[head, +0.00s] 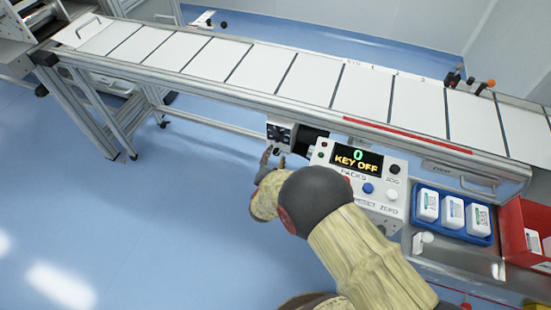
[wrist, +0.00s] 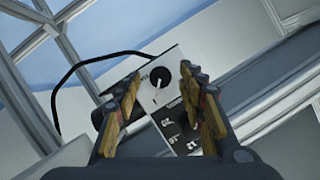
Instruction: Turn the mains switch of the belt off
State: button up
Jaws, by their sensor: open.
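The belt (head: 245,68) runs across the head view as a row of white panels. A small switch box (head: 281,131) hangs under its front rail, left of the control panel. In the wrist view a round black rotary switch (wrist: 161,76) with a white pointer sits on a pale plate with dark lettered areas. The pointer is tilted, and its label is too small to read. My gripper (head: 275,153) is just below the switch box; it also shows in the wrist view (wrist: 160,86), open, one finger each side of the switch. I cannot tell whether they touch it.
The control panel (head: 398,164) reads "0" and "KEY OFF" and has several buttons. A blue tray (head: 458,236) of white packs and a red bin (head: 513,214) stand at the right. A black cable (wrist: 62,85) loops beside the switch. The floor at left is clear.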

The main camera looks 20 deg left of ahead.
jog(key=shift+w, duration=0.25)
jog(key=shift+c, duration=0.5)
grip_shut()
